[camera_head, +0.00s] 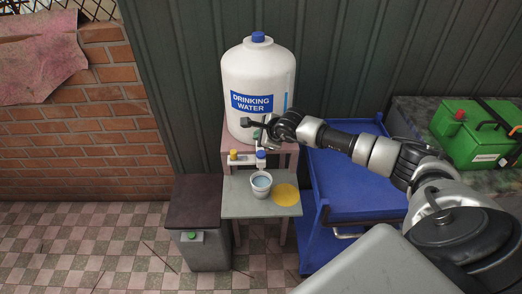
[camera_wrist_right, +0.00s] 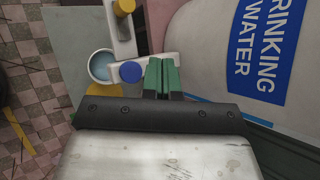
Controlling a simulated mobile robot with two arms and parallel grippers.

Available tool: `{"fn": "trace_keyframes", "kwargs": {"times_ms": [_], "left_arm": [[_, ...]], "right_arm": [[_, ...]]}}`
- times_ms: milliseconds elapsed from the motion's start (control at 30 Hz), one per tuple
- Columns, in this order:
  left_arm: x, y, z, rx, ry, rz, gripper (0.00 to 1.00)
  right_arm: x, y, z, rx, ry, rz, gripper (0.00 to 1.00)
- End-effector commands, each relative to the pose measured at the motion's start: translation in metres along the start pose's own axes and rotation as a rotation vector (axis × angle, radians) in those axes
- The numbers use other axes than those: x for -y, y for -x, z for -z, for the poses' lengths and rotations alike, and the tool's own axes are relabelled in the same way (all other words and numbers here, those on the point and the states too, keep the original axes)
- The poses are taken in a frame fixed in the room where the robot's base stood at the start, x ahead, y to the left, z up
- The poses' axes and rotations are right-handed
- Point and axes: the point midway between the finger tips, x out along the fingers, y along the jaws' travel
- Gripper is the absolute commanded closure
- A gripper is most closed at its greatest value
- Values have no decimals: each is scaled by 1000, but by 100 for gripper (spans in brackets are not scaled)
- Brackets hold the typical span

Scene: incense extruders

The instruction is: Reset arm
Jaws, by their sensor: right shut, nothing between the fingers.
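My right arm reaches in from the right in the head view. Its gripper (camera_head: 257,134) is in front of the lower part of the white drinking water tank (camera_head: 259,78), above the tap fitting. In the right wrist view the two green fingertips (camera_wrist_right: 162,76) are shut together with nothing between them. They are beside the blue tap knob (camera_wrist_right: 131,72); whether they touch the fitting I cannot tell. A cup with bluish contents (camera_head: 261,184) stands on the small shelf below the tap; it also shows in the right wrist view (camera_wrist_right: 101,65). My left gripper is not in view.
A yellow round disc (camera_head: 286,194) lies on the grey shelf (camera_head: 235,205) right of the cup. A dark-lidded bin (camera_head: 207,200) stands left. A blue cart (camera_head: 345,183) stands right, under my arm. A green case (camera_head: 470,132) is at far right. Tiled floor at left is clear.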

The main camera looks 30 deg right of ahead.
Motion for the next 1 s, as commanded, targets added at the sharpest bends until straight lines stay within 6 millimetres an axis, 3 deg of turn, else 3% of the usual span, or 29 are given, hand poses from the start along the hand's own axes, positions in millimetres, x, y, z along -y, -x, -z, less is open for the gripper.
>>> {"fn": "trace_keyframes", "kwargs": {"times_ms": [100, 600, 733, 867, 1000], "left_arm": [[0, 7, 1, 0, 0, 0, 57], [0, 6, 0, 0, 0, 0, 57], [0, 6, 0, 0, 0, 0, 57], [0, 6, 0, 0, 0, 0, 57], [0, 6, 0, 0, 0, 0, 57]], "right_arm": [[6, 8, -6, -1, 0, 0, 100], [5, 8, -5, 0, 0, -1, 100], [-5, 6, -14, 39, -25, -17, 100], [-44, 4, -55, 224, -163, -88, 100], [-105, 28, -132, 594, -562, -225, 100]]}}
